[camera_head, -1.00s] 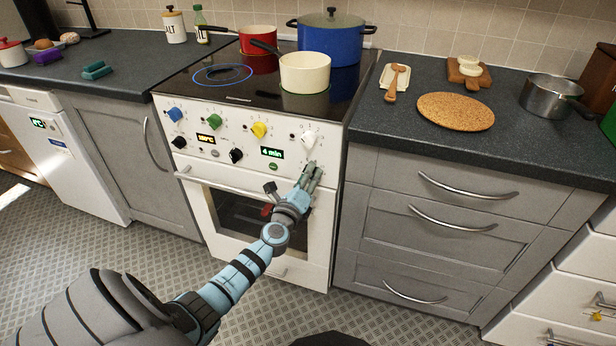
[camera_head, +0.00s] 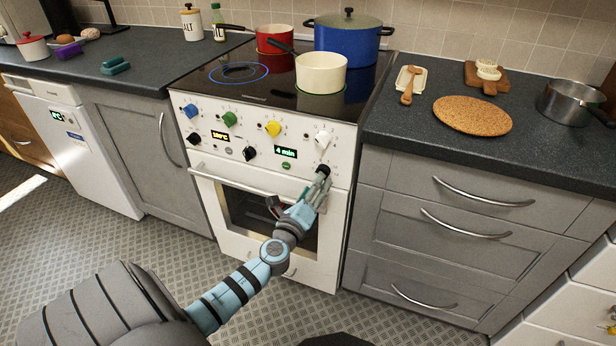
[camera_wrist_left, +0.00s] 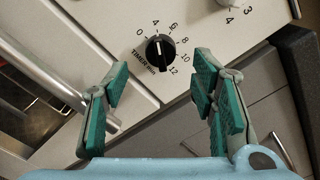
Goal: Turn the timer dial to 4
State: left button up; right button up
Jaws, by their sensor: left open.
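The black timer dial (camera_head: 323,170) is at the lower right of the white stove panel. In the left wrist view the dial (camera_wrist_left: 160,53) shows in full, with "TIMER min" and a number scale around it. A pale line on the dial points up toward the 4. The green display (camera_head: 286,152) reads "4 min". My left gripper (camera_head: 318,189) is just below and in front of the dial. In the left wrist view the gripper (camera_wrist_left: 160,92) is open, with its green-padded fingers apart, nothing between the tips and the dial beyond them. My right gripper is in no view.
The white knob (camera_head: 323,138) sits above the timer dial, and a black knob (camera_head: 249,153) is to its left. The oven door handle (camera_head: 240,182) runs below the panel. A cream pan (camera_head: 320,72) stands on the hob above.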

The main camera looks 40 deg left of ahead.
pick_arm(q)
jog(key=v, duration=0.7)
